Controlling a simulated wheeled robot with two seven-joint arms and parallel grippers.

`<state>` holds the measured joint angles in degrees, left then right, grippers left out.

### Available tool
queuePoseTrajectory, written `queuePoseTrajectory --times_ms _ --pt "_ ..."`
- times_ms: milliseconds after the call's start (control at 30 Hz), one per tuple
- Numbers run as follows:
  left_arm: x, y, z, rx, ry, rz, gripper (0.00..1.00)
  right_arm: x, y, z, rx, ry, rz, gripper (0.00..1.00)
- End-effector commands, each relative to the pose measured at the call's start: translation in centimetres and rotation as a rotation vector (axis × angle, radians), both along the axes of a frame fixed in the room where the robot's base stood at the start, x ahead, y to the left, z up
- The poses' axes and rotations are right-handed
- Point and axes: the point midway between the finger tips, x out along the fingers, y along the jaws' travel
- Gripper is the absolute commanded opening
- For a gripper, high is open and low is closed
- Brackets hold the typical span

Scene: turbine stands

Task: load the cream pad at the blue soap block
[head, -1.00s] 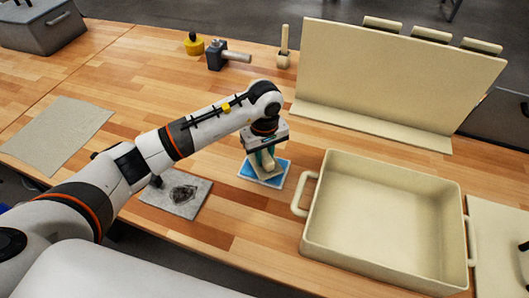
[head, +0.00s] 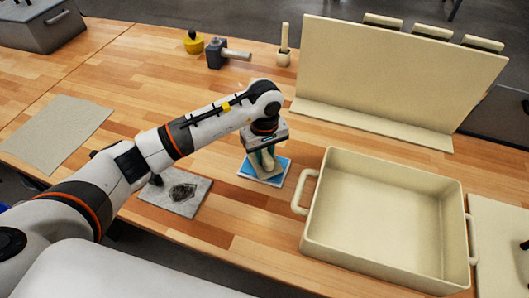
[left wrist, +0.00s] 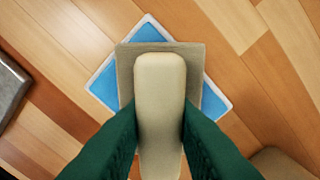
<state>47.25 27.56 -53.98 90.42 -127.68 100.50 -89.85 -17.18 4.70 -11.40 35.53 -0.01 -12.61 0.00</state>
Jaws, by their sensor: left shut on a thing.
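The cream pad (left wrist: 190,85) is a flat square plate with a rounded cream handle (left wrist: 160,85) on top. My left gripper (head: 263,155) is shut on the handle; its green fingers (left wrist: 160,125) press on both sides in the left wrist view. The pad sits over the blue soap block (head: 249,173), which has a white rim and shows blue around the pad's edges in the left wrist view (left wrist: 215,100). The pad covers the block's middle and is turned relative to it. I cannot tell whether pad and block touch. My right gripper is not in view.
A grey tile with a dark smudge (head: 197,204) lies left of the block. A large cream tub (head: 318,225) with handles stands to the right. A tall cream panel (head: 395,75) stands behind. A grey-beige sheet (head: 58,135) lies at left.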

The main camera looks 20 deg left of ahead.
Motion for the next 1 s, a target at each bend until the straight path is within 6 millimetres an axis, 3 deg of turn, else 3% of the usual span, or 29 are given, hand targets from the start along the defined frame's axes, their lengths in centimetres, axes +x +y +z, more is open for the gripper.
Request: queuePoseTrajectory --times_ms 1000 --pt "-0.01 0.01 -0.68 0.000 0.000 0.000 0.05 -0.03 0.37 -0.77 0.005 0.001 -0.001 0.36"
